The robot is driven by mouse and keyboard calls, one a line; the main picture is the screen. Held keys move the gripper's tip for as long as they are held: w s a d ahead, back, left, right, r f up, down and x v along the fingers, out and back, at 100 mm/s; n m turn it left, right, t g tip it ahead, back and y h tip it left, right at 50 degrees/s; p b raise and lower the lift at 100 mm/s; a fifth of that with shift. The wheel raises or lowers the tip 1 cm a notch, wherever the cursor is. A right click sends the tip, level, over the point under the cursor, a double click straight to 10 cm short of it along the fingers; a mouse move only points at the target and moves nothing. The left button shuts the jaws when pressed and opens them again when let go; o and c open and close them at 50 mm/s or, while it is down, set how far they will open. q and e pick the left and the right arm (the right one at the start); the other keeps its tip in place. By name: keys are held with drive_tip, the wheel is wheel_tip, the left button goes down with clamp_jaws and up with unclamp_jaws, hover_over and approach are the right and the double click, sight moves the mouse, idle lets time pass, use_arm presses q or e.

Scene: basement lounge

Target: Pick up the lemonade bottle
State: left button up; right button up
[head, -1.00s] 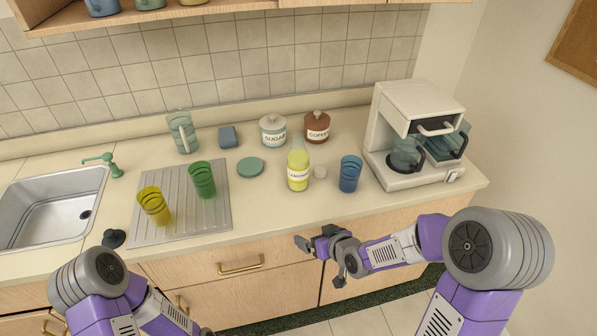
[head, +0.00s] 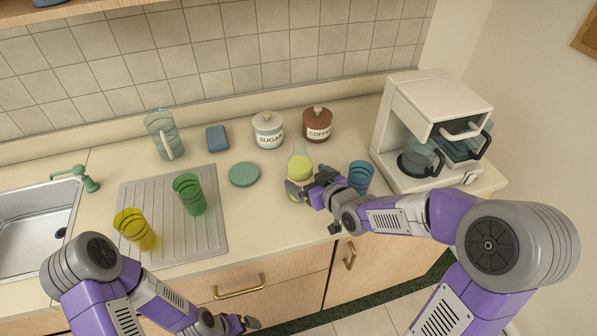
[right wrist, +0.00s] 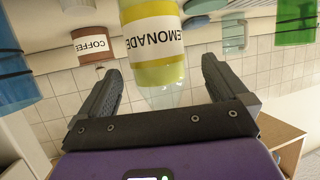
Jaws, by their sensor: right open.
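The lemonade bottle (head: 300,165) stands upright on the counter, pale yellow with a clear neck; my right gripper hides its lower part in the head view. My right gripper (head: 308,184) is open, close in front of the bottle. In the right wrist view, which looks upside down, the bottle (right wrist: 153,45) with its "LEMONADE" label lies between the lines of the open fingers (right wrist: 161,68). I cannot tell whether the fingers reach around it; neither visibly grips it. My left gripper (head: 238,323) is low at the bottom edge, its jaws unclear.
A blue cup (head: 361,175) stands just right of the right gripper, near the coffee machine (head: 400,110). Sugar (head: 268,130) and coffee (head: 317,124) jars stand behind the bottle. A teal disc (head: 244,174) lies left; green (head: 189,194) and yellow (head: 134,229) cups stand on the drainboard.

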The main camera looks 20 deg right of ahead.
drive_tip(key=x, duration=0.5)
drive_tip(key=shift+w+d, duration=0.15)
drive_tip(key=shift+w, duration=0.2)
drive_tip(key=shift+r, duration=0.15)
drive_tip(key=c, duration=1.4)
